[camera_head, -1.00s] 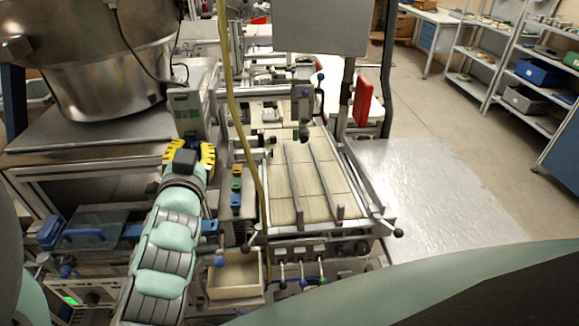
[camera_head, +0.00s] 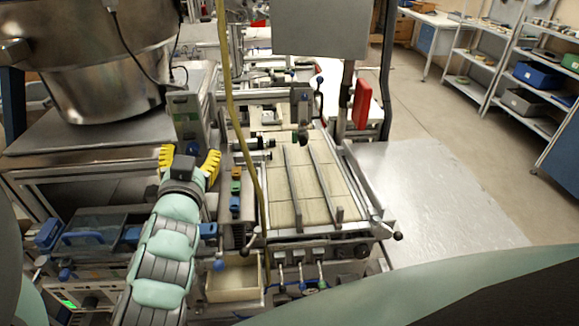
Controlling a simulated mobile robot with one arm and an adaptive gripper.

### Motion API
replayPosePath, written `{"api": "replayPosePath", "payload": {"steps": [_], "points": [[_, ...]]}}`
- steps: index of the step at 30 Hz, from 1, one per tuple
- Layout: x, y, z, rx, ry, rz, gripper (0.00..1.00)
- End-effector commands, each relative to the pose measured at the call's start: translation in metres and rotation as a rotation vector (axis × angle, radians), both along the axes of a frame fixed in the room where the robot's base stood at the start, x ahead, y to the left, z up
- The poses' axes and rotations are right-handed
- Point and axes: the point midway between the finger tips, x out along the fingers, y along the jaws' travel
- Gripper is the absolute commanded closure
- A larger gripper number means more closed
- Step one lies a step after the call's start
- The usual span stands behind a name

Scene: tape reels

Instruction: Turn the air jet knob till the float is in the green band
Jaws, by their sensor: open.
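My gripper (camera_head: 189,161) is open and empty, its yellow fingers spread apart. It is left of the middle of the picture, pointing away from me, in front of the grey upright unit with a green part (camera_head: 187,112). The air jet knob, the float and the green band are too small or hidden to pick out for certain. My gripper and forearm cover part of the machine front behind them. I cannot tell whether the fingers touch anything.
A large metal bowl (camera_head: 98,60) stands at the back left. A yellow hose (camera_head: 240,135) hangs just right of my gripper. A slatted belt (camera_head: 315,207) with rails lies further right. A pale open box (camera_head: 233,280) sits low in front. The metal plate (camera_head: 425,200) at right is clear.

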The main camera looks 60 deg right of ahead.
Motion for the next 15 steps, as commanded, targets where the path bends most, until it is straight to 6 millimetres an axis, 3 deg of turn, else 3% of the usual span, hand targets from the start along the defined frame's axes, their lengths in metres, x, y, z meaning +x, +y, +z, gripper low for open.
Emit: {"api": "replayPosePath", "payload": {"steps": [15], "points": [[-0.038, 0.046, -0.002, 0.005, 0.005, 0.002, 0.44]]}}
